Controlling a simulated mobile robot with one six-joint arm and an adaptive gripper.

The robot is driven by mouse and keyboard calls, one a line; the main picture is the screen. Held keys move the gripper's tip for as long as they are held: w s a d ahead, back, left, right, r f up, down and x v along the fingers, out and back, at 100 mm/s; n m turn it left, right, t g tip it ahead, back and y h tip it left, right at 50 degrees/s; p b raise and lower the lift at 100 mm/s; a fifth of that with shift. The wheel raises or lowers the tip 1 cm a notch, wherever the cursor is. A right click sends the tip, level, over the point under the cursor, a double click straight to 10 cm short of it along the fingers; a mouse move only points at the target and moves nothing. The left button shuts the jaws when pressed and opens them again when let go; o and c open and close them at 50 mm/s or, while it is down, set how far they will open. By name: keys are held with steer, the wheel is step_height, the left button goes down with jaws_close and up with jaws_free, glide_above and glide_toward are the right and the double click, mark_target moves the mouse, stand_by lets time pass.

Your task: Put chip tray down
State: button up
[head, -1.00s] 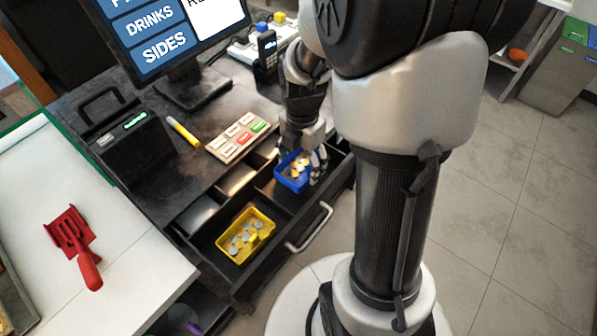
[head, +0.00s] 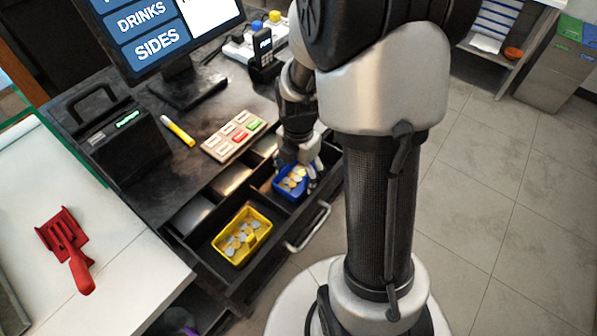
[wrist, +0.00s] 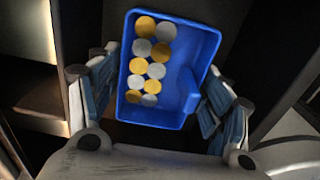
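The chip tray is a small blue open box (head: 278,190) with yellow and grey chips. It is low in the right part of the open drawer, and I cannot tell if its base touches the drawer floor. My gripper (head: 300,172) points down at it. In the wrist view, the blue tray (wrist: 190,100) lies between the fingers of my gripper (wrist: 162,78). The fingers are close against its two sides and appear shut on it. The tray looks slightly turned between them. A yellow tray (head: 262,222) with chips sits in another compartment of the drawer.
The open drawer has dark dividers and a front handle (head: 309,228). Above it on the counter are a button pad (head: 233,137), a yellow marker (head: 178,131), a screen (head: 160,40) and a card terminal (head: 264,50). A red scoop (head: 68,245) lies on the white counter at left.

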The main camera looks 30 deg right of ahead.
mark_target(298, 180)
steer(key=shift+r, duration=0.1)
step_height(298, 180, up, 11)
steer(key=p, duration=0.4)
steer(key=s+a+r+m+t, duration=0.4)
steer(key=s+a+r+m, duration=0.7)
steer(key=m, duration=1.1)
step_height(298, 180, up, 2)
steer(key=s, duration=0.2)
steer(key=shift+s+t, duration=0.3)
steer(key=shift+s, duration=0.1)
steer(key=shift+a, duration=0.1)
steer(key=shift+f+b, duration=0.85)
steer(key=shift+b, duration=0.1)
